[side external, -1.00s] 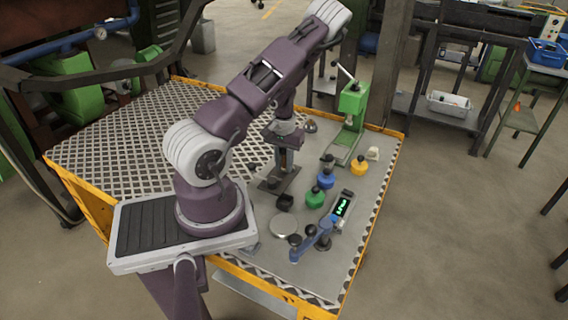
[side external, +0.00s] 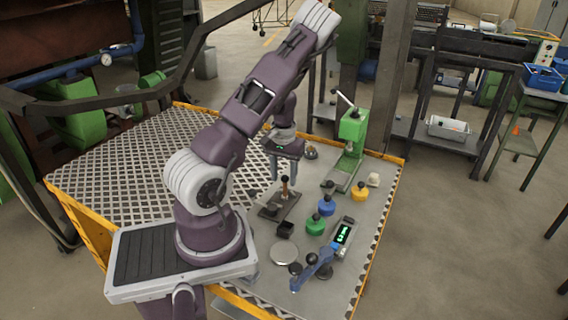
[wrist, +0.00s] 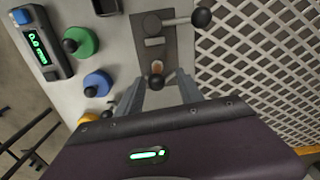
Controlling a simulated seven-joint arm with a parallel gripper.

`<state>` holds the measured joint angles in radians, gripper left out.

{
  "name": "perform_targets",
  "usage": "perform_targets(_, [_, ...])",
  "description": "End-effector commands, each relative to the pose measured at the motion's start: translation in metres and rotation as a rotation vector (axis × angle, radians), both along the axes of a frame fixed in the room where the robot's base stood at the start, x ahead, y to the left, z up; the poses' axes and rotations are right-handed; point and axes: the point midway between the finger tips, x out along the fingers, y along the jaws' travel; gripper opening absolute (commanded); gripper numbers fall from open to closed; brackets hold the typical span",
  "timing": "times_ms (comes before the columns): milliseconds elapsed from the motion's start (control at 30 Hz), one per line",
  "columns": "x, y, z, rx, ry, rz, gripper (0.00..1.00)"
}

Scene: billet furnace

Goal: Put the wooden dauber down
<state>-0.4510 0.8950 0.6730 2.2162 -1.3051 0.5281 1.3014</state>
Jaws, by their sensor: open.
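The wooden dauber (side external: 285,187) stands upright on a dark grey plate fixture (side external: 268,211) in the side view. It has a brown wooden body and a dark round top; the wrist view shows it end-on (wrist: 157,67). My gripper (side external: 283,177) is open above it, fingers pointing down. In the wrist view its two fingers (wrist: 159,76) are spread, one on each side of the dauber's dark knob, with gaps between. Whether the dauber sits in a hole or on the plate's surface is hard to tell.
Green (side external: 315,225) and blue (side external: 326,206) knobbed pots, a yellow pot (side external: 359,191) and a digital gauge (side external: 342,234) stand to the right. A green press (side external: 351,145) rises behind.

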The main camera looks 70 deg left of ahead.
Motion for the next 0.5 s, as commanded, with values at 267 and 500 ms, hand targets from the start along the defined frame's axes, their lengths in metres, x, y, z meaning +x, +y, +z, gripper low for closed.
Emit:
perform_targets(267, [0.001,0.001,0.054,0.002,-0.004,-0.002,0.44])
perform_targets(500, [0.031,-0.038,0.093,-0.043,-0.084,-0.058,0.44])
